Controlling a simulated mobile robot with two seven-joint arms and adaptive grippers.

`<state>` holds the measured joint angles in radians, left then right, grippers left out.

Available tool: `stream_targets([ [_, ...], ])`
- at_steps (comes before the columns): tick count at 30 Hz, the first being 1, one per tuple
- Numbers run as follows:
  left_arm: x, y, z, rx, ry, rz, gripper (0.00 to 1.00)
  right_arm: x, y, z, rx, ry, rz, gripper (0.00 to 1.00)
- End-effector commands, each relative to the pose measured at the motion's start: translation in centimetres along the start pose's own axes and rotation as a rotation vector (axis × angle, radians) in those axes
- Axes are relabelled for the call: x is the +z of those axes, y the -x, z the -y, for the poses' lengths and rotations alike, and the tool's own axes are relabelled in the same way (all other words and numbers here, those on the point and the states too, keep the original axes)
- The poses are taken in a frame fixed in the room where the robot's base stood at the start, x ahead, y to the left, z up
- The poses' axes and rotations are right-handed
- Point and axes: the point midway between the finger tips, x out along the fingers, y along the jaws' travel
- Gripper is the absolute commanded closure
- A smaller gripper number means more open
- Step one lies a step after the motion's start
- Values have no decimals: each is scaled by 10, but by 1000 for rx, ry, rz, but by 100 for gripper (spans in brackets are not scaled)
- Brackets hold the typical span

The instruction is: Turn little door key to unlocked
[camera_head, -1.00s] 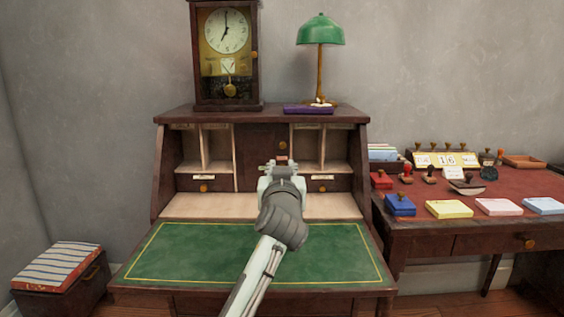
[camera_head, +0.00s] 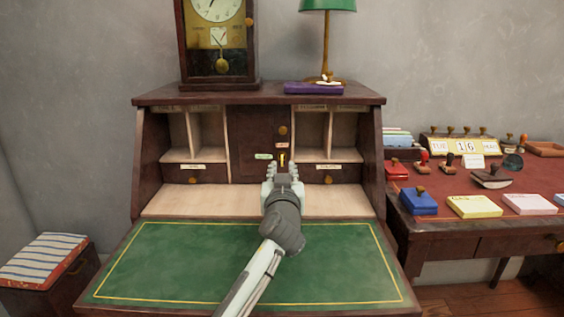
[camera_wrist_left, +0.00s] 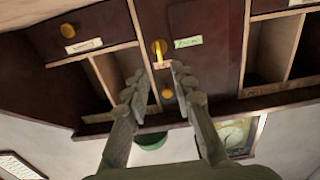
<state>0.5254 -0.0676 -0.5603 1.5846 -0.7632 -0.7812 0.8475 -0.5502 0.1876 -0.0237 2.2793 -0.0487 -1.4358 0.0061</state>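The little door (camera_head: 262,132) is the dark panel in the middle of the desk's upper part, with a round brass knob (camera_head: 283,130). Below the knob is the small brass key (camera_head: 282,159), also in the upside-down left wrist view (camera_wrist_left: 159,48). Its bar points toward a pinkish label (camera_wrist_left: 162,65); a green label (camera_wrist_left: 188,42) sits to its side. The label writing is too small to read. My left gripper (camera_head: 282,170) is open and empty, its fingers apart in front of the door just below the key in the head view. My right gripper is out of view.
The green desk top (camera_head: 240,260) is clear below my left arm. Open compartments and small drawers flank the door. A clock (camera_head: 217,45), a green lamp (camera_head: 327,40) and a purple box (camera_head: 313,88) stand above. A side table (camera_head: 450,205) with stamps is at the right.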

Motion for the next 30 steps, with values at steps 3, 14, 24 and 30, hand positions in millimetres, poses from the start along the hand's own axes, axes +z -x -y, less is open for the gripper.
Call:
stream_targets([
  [3,-1,-26,2,-4,-4,2,75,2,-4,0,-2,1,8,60],
  [14,0,-59,1,-2,-1,2,75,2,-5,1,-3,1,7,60],
  [24,0,-60,1,-2,0,2,85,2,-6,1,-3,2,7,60],
  [30,0,-60,1,-2,0,2,100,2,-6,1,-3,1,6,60],
])
